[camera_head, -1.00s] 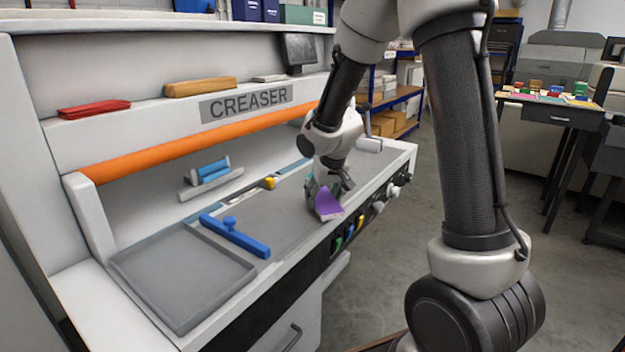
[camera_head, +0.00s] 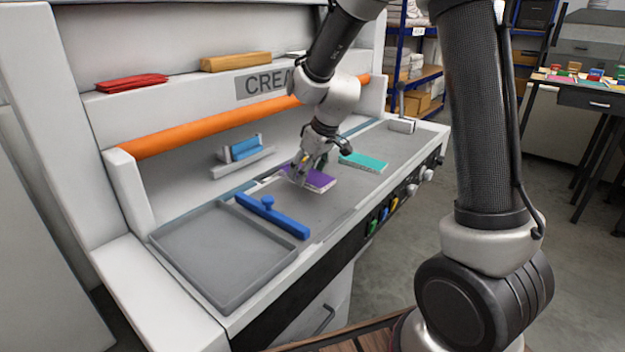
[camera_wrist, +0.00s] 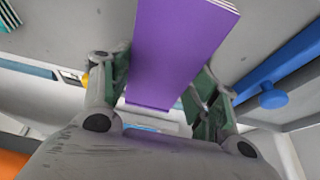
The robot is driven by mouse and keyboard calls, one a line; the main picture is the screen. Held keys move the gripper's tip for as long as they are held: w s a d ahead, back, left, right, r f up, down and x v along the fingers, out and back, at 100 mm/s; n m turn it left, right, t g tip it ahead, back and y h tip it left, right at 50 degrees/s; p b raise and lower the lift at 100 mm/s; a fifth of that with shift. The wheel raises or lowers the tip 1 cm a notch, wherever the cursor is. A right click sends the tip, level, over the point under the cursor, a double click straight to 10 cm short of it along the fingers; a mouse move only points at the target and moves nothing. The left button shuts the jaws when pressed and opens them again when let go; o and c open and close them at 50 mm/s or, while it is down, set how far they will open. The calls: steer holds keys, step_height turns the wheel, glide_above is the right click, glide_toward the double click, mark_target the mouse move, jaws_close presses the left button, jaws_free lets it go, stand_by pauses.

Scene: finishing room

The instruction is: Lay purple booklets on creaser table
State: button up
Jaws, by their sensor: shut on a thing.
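A purple booklet (camera_head: 313,180) with pale page edges is at the grey top of the creaser table (camera_head: 345,205). My gripper (camera_head: 308,172) is shut on its left end. In the wrist view the purple booklet (camera_wrist: 180,50) runs between the two fingers of my gripper (camera_wrist: 160,90). In the head view it lies flat or nearly so; I cannot tell whether it touches the surface. A teal booklet (camera_head: 364,162) lies on the table to the right of it, apart from it. No other purple booklet shows.
A blue bar with a knob (camera_head: 272,214) lies left of the purple booklet. A shallow grey tray (camera_head: 222,262) fills the table's left end. An orange roller (camera_head: 210,128) spans the back. A white-grey cylinder (camera_head: 402,125) stands near the right end. Bare table lies in front.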

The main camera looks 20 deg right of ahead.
mark_target(310, 176)
steer(key=shift+f, duration=1.85)
steer(key=shift+f, duration=0.1)
steer(key=o, duration=1.1)
steer(key=v, duration=1.1)
steer(key=shift+r, duration=0.25)
steer(key=shift+s+d+r, duration=0.2)
steer(key=shift+r, duration=0.25)
steer(key=s+d+r+m+h, duration=0.1)
steer(key=s+d, duration=0.3)
steer(key=s, duration=0.4)
steer(key=s+d+r+m, duration=0.3)
steer(key=s+d, duration=0.1)
steer(key=s, duration=0.5)
steer(key=s+d+r+m+h, duration=0.1)
steer(key=s+d+r+m, duration=0.1)
steer(key=s, duration=0.7)
steer(key=shift+d+r+m+h, duration=0.2)
steer(key=shift+d+r, duration=0.1)
steer(key=shift+d, duration=0.2)
steer(key=shift+d+r+m+h, duration=0.1)
steer(key=shift+d+r+m, duration=0.15)
steer(key=shift+d, duration=0.3)
